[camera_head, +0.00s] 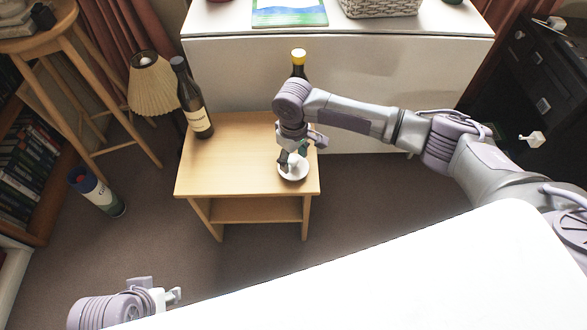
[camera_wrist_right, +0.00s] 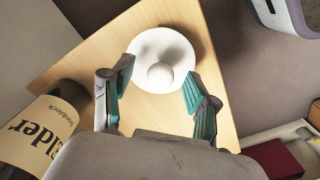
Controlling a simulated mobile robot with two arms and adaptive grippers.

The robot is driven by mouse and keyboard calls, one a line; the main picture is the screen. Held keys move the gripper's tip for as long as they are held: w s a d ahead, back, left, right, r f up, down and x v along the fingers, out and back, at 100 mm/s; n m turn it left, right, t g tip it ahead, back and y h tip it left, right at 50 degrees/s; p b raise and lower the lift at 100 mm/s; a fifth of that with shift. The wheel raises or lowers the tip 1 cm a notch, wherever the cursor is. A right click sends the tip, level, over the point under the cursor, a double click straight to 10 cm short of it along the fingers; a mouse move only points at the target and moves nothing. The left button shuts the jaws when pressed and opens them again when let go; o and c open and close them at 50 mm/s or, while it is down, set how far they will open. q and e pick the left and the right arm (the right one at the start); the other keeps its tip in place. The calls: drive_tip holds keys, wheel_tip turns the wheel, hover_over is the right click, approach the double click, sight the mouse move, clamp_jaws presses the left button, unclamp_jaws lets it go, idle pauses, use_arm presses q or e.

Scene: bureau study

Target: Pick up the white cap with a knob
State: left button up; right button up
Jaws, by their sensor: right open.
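The white cap with a knob (camera_head: 293,171) rests on the small wooden table (camera_head: 235,150), near its right front corner. In the right wrist view the cap (camera_wrist_right: 151,47) is a white disc with a round knob in its middle. My right gripper (camera_head: 291,158) is directly over the cap. In the wrist view its teal-padded fingers (camera_wrist_right: 155,88) are spread apart at the near side of the cap, with nothing between the tips but the cap's near part beyond. My left gripper (camera_head: 176,296) is at the lower left, far from the table; its finger opening is unclear.
A dark wine bottle (camera_head: 194,100) stands on the table's left side; its label (camera_wrist_right: 42,130) shows close by in the wrist view. A white cabinet (camera_head: 400,80) is behind the table. A can (camera_head: 97,191) is on the floor.

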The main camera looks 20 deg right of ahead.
drive_tip(key=shift+f, duration=0.65)
drive_tip(key=shift+r, duration=0.1)
clamp_jaws()
